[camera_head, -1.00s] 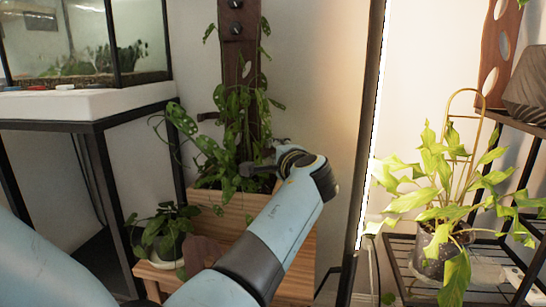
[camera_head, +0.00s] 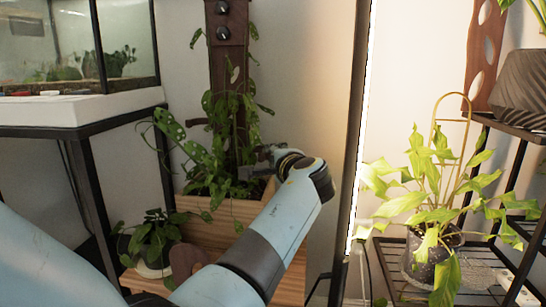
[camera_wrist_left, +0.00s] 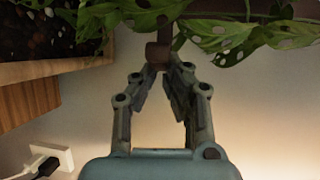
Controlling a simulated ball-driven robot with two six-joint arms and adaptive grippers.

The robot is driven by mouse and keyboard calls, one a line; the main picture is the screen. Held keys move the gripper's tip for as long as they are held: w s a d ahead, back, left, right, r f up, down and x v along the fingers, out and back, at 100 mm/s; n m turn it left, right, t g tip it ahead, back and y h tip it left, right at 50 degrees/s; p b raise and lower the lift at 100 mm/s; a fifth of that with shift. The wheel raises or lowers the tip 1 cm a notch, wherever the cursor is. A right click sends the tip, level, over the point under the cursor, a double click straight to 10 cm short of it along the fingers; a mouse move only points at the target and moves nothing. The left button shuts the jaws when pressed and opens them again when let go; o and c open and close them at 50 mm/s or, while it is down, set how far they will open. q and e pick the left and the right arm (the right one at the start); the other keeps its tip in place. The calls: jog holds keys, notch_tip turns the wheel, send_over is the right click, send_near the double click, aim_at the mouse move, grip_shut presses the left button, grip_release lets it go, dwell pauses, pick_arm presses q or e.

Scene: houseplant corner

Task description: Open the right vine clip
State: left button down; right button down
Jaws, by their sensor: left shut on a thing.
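A dark wooden post (camera_head: 230,65) with a leafy vine (camera_head: 235,118) stands in a wooden planter box (camera_head: 225,208). My left gripper (camera_head: 258,165) is at the post's right side, low among the leaves. In the left wrist view its fingers (camera_wrist_left: 160,75) close on a small brown piece (camera_wrist_left: 158,54) below the leaves, which looks like the right vine clip's lever. The rest of that clip is hidden by leaves and my gripper. A dark lever (camera_head: 196,123) juts from the post's left side. My right gripper is out of view.
A glass tank (camera_head: 90,45) on a black-framed stand (camera_head: 88,185) is at left. A potted plant (camera_head: 155,240) stands low in front. A dark upright frame (camera_head: 355,130) and a plant on a rack (camera_head: 425,205) are at right.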

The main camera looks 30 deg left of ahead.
pick_arm(q)
jog(key=shift+w+d, duration=0.1)
jog(key=c, duration=1.3)
grip_release()
jog(key=shift+w, duration=0.1)
jog(key=shift+r, duration=0.4)
jog(key=o, duration=0.7)
notch_tip(320, 180, up, 8)
jog(key=shift+w+r, duration=0.1)
jog(key=shift+w, duration=0.05)
jog(key=shift+c, duration=0.2)
jog(key=shift+s+r, duration=0.25)
jog(key=shift+r, duration=0.45)
jog(key=c, duration=0.6)
jog(key=shift+f, duration=0.1)
jog(key=shift+c, duration=0.2)
